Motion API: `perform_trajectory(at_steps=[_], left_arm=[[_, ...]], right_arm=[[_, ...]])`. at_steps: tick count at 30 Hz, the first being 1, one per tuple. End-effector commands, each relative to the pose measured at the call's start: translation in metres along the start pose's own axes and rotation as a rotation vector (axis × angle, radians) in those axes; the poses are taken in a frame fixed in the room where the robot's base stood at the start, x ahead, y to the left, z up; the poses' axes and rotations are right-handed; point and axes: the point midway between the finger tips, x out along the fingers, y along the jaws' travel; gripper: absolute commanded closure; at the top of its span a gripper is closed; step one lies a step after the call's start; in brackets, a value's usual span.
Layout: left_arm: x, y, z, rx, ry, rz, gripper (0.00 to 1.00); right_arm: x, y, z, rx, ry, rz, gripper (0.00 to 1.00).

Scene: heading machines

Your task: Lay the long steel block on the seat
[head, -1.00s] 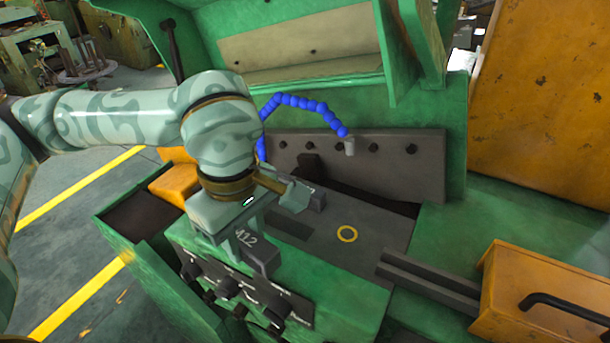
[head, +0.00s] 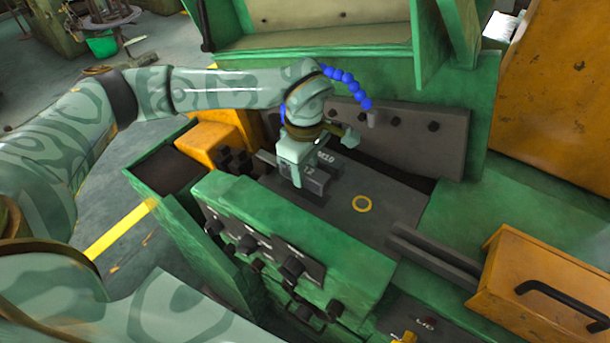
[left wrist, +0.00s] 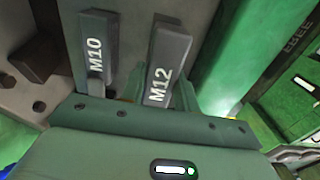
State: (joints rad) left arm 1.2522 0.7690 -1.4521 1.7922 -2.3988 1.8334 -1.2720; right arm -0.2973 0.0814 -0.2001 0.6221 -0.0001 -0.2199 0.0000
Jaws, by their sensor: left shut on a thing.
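My left gripper (head: 303,180) is shut on a grey steel block marked M12 (head: 316,183), just over the dark steel plate (head: 390,214). In the left wrist view the M12 block (left wrist: 167,65) juts out from between the fingers. A second grey block marked M10 (head: 327,157) lies close beside it; it also shows in the left wrist view (left wrist: 96,50). The seat under the held block is mostly hidden, and I cannot tell whether the block touches it. My right gripper is not in view.
A blue jointed hose (head: 345,80) arches close behind my gripper. A green control panel (head: 290,240) with knobs stands in front. Two grey rails (head: 435,252) and an orange box (head: 550,290) are at right.

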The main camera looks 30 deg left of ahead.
Motion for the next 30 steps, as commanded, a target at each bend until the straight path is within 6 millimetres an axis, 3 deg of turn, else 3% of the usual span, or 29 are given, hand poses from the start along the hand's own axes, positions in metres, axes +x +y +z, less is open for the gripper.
perform_trajectory(at_steps=[7, 18, 19, 21, 30], left_arm=[[0.03, 0.002, 0.0, 0.0, 0.0, -0.001, 1.0], [0.036, 0.002, -0.001, 0.001, 0.0, 0.002, 1.0], [0.037, 0.002, -0.001, 0.001, 0.001, 0.0, 0.67], [0.036, 0.002, -0.001, 0.001, 0.001, 0.0, 0.47], [0.034, 0.002, -0.001, 0.0, 0.001, 0.0, 0.47]], right_arm=[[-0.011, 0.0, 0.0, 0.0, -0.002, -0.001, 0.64], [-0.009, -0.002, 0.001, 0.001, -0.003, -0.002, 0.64], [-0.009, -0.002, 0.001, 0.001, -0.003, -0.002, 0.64], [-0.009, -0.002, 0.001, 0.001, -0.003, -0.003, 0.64], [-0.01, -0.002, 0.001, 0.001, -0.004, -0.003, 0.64]])
